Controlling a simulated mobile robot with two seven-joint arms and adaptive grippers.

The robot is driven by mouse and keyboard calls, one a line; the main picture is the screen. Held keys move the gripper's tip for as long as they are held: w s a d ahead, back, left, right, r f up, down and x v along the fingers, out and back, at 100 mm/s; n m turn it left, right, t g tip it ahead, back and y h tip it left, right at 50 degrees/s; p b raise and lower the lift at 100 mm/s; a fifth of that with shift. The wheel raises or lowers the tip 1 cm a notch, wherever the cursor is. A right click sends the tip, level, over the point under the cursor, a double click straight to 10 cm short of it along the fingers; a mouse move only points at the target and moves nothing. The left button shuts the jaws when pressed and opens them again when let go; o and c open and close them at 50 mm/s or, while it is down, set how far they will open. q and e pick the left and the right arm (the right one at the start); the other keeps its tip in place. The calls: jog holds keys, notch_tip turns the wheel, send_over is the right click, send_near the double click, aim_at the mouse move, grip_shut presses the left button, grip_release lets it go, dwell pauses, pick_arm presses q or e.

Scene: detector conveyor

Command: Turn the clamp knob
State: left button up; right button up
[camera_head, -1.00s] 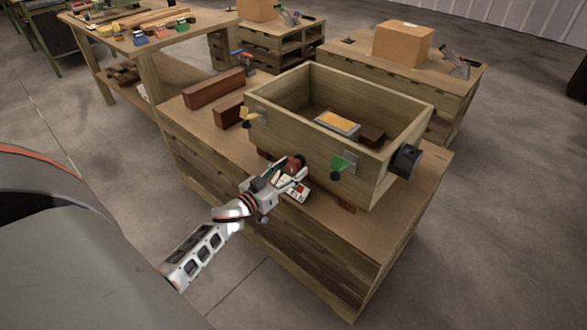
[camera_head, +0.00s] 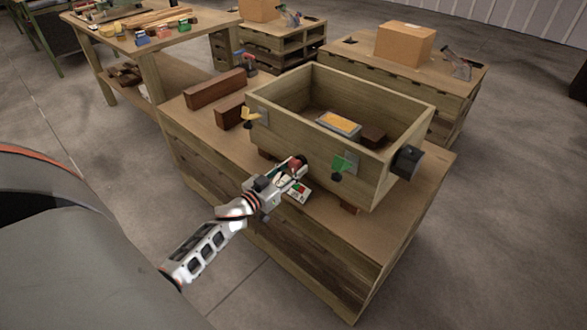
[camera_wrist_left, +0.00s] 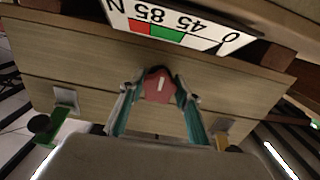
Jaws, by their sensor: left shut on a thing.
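The red clamp knob (camera_head: 298,162) is on the near wall of the wooden box (camera_head: 352,85). In the left wrist view the knob (camera_wrist_left: 158,85) shows a short white mark, close to upright in the picture. My left gripper (camera_head: 293,172) is shut on the knob; in the wrist view its two fingers (camera_wrist_left: 159,92) hold it from both sides. A white scale (camera_wrist_left: 180,24) with numbers and red and green bands appears upside down there; part of its text is cut off. My right gripper is not in view.
A yellow lever (camera_head: 249,114) and a green lever (camera_head: 341,164) flank the knob on the box wall. A black part (camera_head: 407,160) sticks out at the box's right corner. Brown blocks (camera_head: 214,89) lie left of the box on the workbench (camera_head: 408,213).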

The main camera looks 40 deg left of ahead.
pick_arm(q)
jog(key=m, duration=0.3)
jog(key=shift+a+m, duration=0.1)
jog(key=shift+m, duration=0.3)
jog(key=m, duration=0.4)
jog(key=shift+m, duration=0.3)
jog(key=m+b, duration=0.1)
jog(key=m, duration=0.3)
jog(key=shift+a, duration=0.15)
jog(key=shift+r+m+b, duration=0.1)
jog(key=shift+m+b, duration=0.4)
jog(key=shift+m, duration=1.3)
jog(key=o, duration=1.1)
jog(key=shift+r, duration=0.1)
